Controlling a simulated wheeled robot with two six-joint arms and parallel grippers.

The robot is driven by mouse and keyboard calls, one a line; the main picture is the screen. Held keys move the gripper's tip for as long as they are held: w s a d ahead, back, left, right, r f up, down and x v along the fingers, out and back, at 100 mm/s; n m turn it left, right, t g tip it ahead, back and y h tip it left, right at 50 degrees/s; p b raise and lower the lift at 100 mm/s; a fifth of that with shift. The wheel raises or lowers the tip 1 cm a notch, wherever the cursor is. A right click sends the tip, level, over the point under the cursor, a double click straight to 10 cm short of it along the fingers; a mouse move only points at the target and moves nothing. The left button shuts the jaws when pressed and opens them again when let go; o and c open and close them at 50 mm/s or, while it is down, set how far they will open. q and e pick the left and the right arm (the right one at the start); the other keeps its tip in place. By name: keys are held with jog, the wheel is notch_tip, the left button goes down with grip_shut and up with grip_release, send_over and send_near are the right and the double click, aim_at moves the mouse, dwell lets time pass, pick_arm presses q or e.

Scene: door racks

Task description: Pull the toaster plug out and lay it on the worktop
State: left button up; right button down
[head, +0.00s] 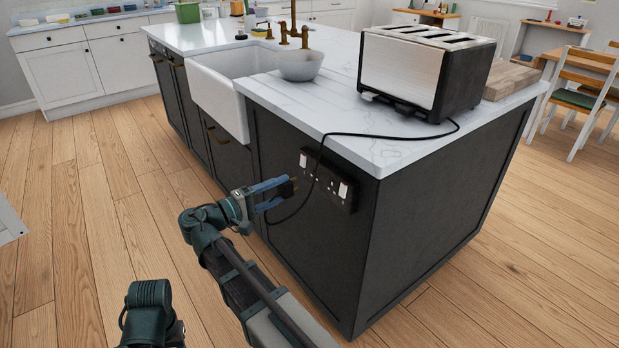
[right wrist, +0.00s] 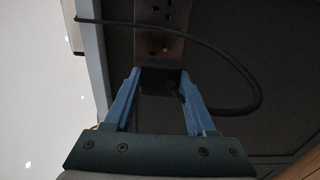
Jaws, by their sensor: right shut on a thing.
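The silver and black toaster (head: 418,72) stands on the white marble worktop (head: 352,121). Its black cord (head: 390,135) runs over the worktop's edge and loops down past the double socket (head: 328,180) on the island's dark side. My right gripper (head: 285,188) is shut on the black plug (head: 288,188), left of the socket and apart from it. In the right wrist view, the plug (right wrist: 160,79) sits between the blue fingertips, with the socket's bare holes (right wrist: 162,22) above and the cord looping right. My left gripper is out of view.
A white bowl (head: 300,65) and a sink (head: 219,90) lie left of the toaster. A wooden board (head: 511,79) lies behind it to the right. The worktop in front of the toaster is clear except for the cord.

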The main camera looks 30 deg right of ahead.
jog(key=shift+a, duration=0.65)
jog(key=shift+r, duration=0.1)
notch_tip(320, 180, up, 21)
jog(key=p, duration=2.1)
dwell(0.3)
jog(key=w+a, duration=0.1)
jog(key=w, duration=1.7)
jog(key=shift+a, duration=0.2)
dwell(0.7)
